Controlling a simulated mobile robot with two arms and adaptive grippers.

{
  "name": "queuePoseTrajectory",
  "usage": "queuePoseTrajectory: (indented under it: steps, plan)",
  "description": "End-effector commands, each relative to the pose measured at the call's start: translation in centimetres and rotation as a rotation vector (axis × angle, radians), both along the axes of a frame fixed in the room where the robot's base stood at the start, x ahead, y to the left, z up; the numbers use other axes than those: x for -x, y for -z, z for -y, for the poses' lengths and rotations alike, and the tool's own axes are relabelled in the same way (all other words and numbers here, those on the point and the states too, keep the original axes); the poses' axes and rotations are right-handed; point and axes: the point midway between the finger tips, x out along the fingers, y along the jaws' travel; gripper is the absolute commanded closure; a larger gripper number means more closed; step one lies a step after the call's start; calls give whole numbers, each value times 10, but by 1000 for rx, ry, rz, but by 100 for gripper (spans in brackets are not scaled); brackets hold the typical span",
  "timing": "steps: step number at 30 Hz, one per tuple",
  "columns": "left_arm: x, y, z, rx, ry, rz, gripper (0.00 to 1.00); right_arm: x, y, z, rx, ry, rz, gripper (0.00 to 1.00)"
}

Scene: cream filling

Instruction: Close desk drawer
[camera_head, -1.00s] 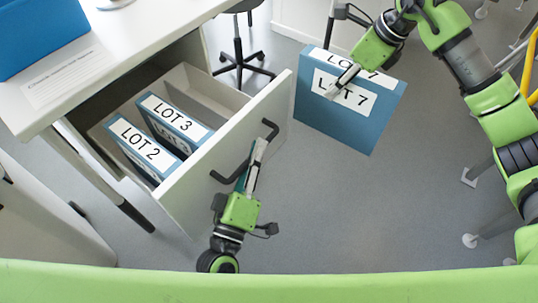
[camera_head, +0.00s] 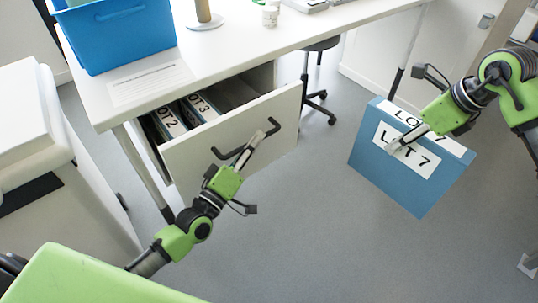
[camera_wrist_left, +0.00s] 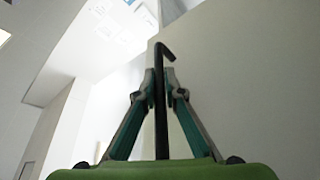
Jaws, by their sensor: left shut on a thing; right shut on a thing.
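The desk drawer (camera_head: 237,130) is partly open under the white desk, with its front panel facing me. Its dark handle (camera_head: 273,127) is a bar on that front. My left gripper (camera_head: 252,143) is at the handle and shut on it. In the left wrist view the dark handle bar (camera_wrist_left: 161,110) stands between the two fingers of the left gripper (camera_wrist_left: 161,88). My right gripper (camera_head: 396,146) is shut on the blue LOT 7 binder (camera_head: 408,184) and holds it in the air, right of the drawer.
The drawer holds the LOT 2 binder (camera_head: 168,122) and the LOT 3 binder (camera_head: 200,106); its right part looks empty. On the desk (camera_head: 240,50) stand a blue bin (camera_head: 122,38) and a white bottle (camera_head: 270,16). A stool (camera_head: 318,88) stands behind the drawer.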

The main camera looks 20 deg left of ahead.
Motion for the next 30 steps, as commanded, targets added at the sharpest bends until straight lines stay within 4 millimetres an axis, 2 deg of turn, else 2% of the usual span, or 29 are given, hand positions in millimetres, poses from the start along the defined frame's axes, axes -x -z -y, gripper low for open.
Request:
queuePoseTrajectory:
  steps: [3, 15, 24, 30]
  plan:
    - [-14, 3, -20, -6, -1, 2, 100, 0, 8, 0, -2, 0, 2, 100]
    - [-56, 4, -78, -6, -1, 2, 100, 0, 38, 0, -2, 0, 2, 100]
    - [-76, 3, -104, -3, -2, -1, 100, 0, 54, 0, -2, -1, 3, 100]
    - [-81, 2, -111, -2, 0, -2, 100, 0, 57, 0, -2, -1, 3, 100]
